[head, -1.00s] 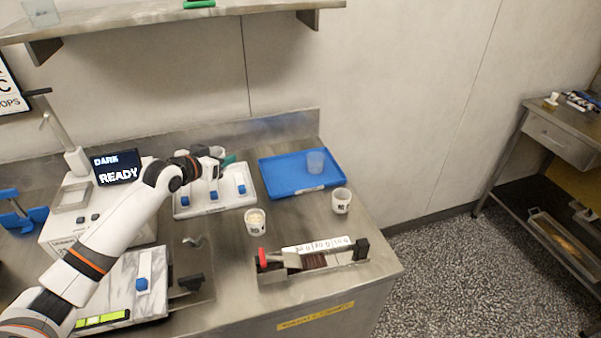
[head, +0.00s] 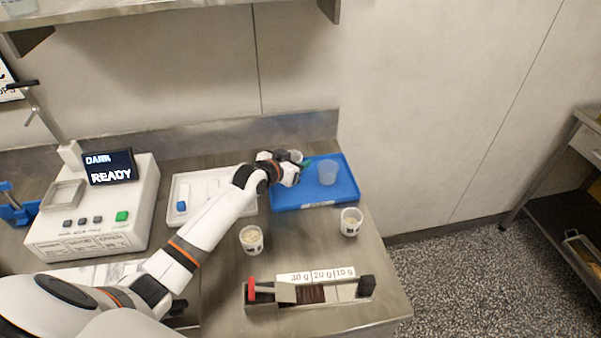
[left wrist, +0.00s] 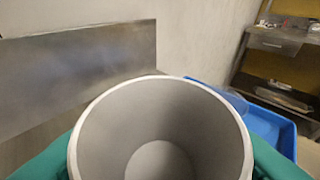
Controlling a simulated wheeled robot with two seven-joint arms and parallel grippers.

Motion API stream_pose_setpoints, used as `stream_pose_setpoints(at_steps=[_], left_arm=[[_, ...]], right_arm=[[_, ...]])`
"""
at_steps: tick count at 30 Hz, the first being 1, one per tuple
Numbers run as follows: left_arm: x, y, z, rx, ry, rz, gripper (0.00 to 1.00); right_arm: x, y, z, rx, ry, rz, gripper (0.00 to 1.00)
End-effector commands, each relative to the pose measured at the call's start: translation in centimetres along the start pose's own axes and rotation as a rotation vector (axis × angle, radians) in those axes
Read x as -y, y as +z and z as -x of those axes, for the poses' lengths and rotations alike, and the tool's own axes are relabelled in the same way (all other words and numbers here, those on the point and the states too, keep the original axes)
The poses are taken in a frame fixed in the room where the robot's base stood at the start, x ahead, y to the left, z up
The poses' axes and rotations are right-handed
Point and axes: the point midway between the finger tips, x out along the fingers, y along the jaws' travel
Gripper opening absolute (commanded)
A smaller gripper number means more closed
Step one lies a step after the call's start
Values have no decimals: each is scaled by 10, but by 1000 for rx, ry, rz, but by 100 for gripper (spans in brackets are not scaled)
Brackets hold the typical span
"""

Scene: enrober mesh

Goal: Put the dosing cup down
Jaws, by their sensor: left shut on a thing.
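My left gripper (head: 300,164) is shut on the dosing cup (head: 295,155), whose pale rim shows just behind the fingers in the head view. In the left wrist view the cup (left wrist: 160,125) is a wide, light grey cup, empty inside, with a green finger on each side. The gripper holds it over or near the left back part of the blue tray (head: 318,202). I cannot tell whether the cup's base touches anything. My right gripper is out of view.
A clear cup (head: 327,173) stands on the blue tray, right of my gripper. Two labelled cups with pale contents (head: 251,240) (head: 351,222) stand in front. A white tray (head: 184,190) lies left. The machine (head: 100,215) reads "DARK READY".

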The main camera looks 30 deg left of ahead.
Motion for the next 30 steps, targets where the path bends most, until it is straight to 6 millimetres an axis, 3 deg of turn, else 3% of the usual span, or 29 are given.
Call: stream_pose_setpoints(at_steps=[5, 12, 22, 23, 24, 26, 30], left_arm=[[0, -16, -7, 0, 0, -1, 23], [0, -45, -19, 1, 0, 0, 23], [0, -48, -20, 2, 0, 0, 23], [0, -48, -20, 2, 0, 0, 50], [0, -48, -20, 2, 0, -1, 56], [0, -48, -20, 2, 0, 0, 66], [0, -47, -20, 2, 0, -1, 67]], right_arm=[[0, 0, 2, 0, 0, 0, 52], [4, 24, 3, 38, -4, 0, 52], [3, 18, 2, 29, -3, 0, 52], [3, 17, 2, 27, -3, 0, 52], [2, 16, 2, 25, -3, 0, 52], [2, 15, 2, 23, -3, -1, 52], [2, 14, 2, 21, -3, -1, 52]])
